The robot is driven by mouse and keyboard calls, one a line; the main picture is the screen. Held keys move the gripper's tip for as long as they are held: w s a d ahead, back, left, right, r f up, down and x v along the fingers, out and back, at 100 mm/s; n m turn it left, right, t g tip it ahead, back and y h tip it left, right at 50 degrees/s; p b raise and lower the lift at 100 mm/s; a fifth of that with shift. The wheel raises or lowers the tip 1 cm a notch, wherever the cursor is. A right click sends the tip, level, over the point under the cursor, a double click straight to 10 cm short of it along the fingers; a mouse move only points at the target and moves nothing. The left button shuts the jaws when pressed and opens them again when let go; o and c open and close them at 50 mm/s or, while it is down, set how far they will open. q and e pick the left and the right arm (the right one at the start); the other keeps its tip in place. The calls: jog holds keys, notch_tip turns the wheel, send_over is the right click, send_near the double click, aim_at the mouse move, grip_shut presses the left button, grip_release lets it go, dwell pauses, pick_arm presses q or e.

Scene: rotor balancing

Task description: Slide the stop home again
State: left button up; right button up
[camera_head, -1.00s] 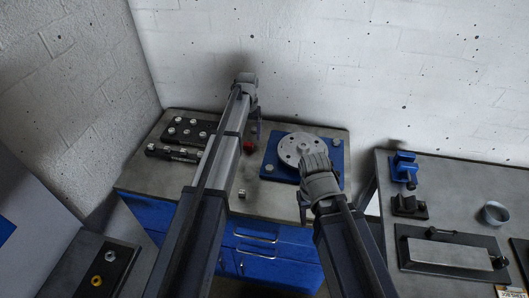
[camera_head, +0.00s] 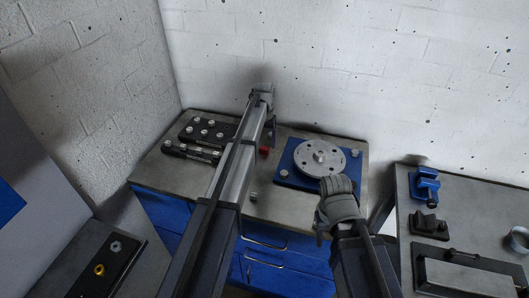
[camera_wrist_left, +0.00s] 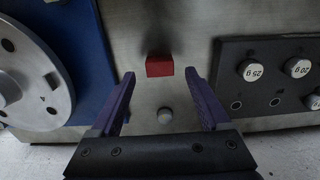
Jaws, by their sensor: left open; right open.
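The small red block (camera_head: 264,151), which looks like the stop, is on the grey bench between the rotor plate and the weight rack. In the left wrist view the red block (camera_wrist_left: 159,66) shows between and just beyond the fingertips, touching neither. My left gripper (camera_head: 271,130) is open and empty over the back of the bench; its two fingers (camera_wrist_left: 160,84) show apart. A round metal knob (camera_wrist_left: 166,115) sits between the fingers. My right gripper (camera_head: 322,228) is open, near the front of the rotor plate; its fingertips are mostly hidden.
The grey rotor disc (camera_head: 320,157) sits on a blue plate (camera_head: 288,178). A black weight rack (camera_wrist_left: 283,95) holds several labelled weights. A small metal piece (camera_head: 252,196) lies near the bench front. The brick wall stands close behind. Another bench (camera_head: 475,205) stands at right.

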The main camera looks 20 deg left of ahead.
aim_at(264, 148)
pick_arm(q)
notch_tip(264, 148, down, 4)
jog(key=shift+r+b, duration=0.25)
jog(key=shift+b, duration=0.95)
pick_arm(e)
notch_tip(264, 148, down, 4)
jog(key=shift+r, duration=0.25)
pick_arm(q)
jog(key=shift+r, duration=0.1)
grip_shut()
